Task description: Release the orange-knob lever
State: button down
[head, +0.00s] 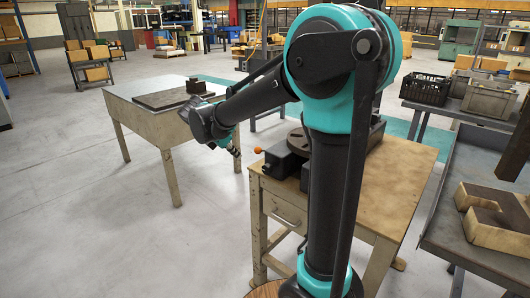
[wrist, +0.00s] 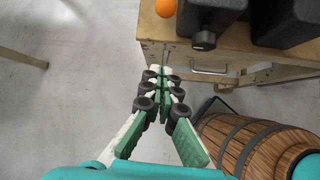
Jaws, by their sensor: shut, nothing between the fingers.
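The orange knob (head: 258,150) of the lever sticks out at the left end of the dark press (head: 284,162) on the wooden workbench. The knob also shows at the top edge of the wrist view (wrist: 165,7), beside dark metal blocks. The lever's shaft is hardly visible. My gripper (head: 236,153) hangs just left of the knob, off the bench's edge, apart from it. In the wrist view my gripper (wrist: 162,72) has its fingertips together and empty, over the floor in front of the bench. My arm hides part of the press in the head view.
The workbench (head: 400,165) has a drawer with a handle (wrist: 209,71). A wooden barrel (wrist: 245,140) stands close to my gripper's right in the wrist view. A metal table (head: 150,110) stands at left. A bench with wooden blocks (head: 490,215) is at right. Open floor lies left.

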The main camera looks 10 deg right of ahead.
jog(key=shift+w+r, duration=0.2)
jog(key=shift+w, duration=0.1)
jog(key=shift+d, duration=0.1)
jog(key=w+d+f, duration=0.4)
jog(key=d, duration=0.2)
jog(key=shift+w+d+f, duration=0.3)
jog(key=shift+w+f, duration=0.05)
dwell(0.3)
dwell(0.3)
